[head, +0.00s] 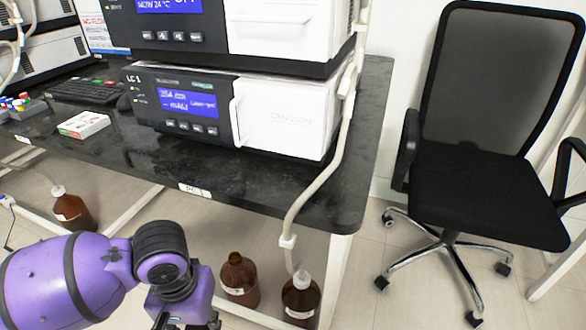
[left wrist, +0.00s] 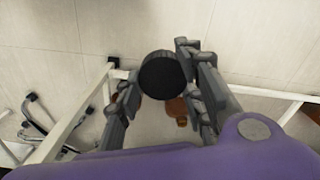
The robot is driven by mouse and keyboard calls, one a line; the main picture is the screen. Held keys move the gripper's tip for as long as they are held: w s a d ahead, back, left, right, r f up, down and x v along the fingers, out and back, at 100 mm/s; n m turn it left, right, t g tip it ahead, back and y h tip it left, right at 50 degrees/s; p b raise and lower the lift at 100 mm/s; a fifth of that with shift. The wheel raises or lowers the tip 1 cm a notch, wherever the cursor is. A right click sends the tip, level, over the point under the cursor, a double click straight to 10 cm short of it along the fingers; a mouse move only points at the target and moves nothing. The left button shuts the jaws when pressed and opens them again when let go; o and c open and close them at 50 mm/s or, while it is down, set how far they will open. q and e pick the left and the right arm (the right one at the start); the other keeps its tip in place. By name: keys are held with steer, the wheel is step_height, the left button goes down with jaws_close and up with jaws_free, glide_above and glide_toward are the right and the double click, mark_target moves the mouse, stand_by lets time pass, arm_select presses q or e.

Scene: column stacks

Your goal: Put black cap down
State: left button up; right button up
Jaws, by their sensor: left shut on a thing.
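The black cap (left wrist: 162,72) is a round dark disc in the left wrist view. My left gripper (left wrist: 158,78) is shut on it, with one finger on either side. In the head view my left gripper (head: 188,322) shows only in part at the bottom edge, and the cap cannot be made out there. My right gripper is not in view.
A brown bottle with no cap visible (head: 239,280) stands on the floor under the bench (head: 345,190). Beside it is a brown bottle with a tube (head: 300,302); another brown bottle (head: 72,210) stands left. A small box (head: 84,125) lies on the bench. A chair (head: 480,195) stands right.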

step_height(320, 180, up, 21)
steer(key=p, duration=2.5)
arm_select(q)
steer(key=s+r+p, duration=0.2)
steer(key=r+p, duration=0.2)
steer(key=r, duration=1.3)
steer(key=s+r+p, duration=0.3)
steer(key=r+p, duration=0.1)
steer(key=r, duration=1.3)
steer(key=s+d+r+p, duration=0.1)
steer(key=s+r+p, duration=0.2)
steer(key=r, duration=1.4)
steer(key=shift+s+p, duration=0.15)
steer(key=shift+p, duration=0.45)
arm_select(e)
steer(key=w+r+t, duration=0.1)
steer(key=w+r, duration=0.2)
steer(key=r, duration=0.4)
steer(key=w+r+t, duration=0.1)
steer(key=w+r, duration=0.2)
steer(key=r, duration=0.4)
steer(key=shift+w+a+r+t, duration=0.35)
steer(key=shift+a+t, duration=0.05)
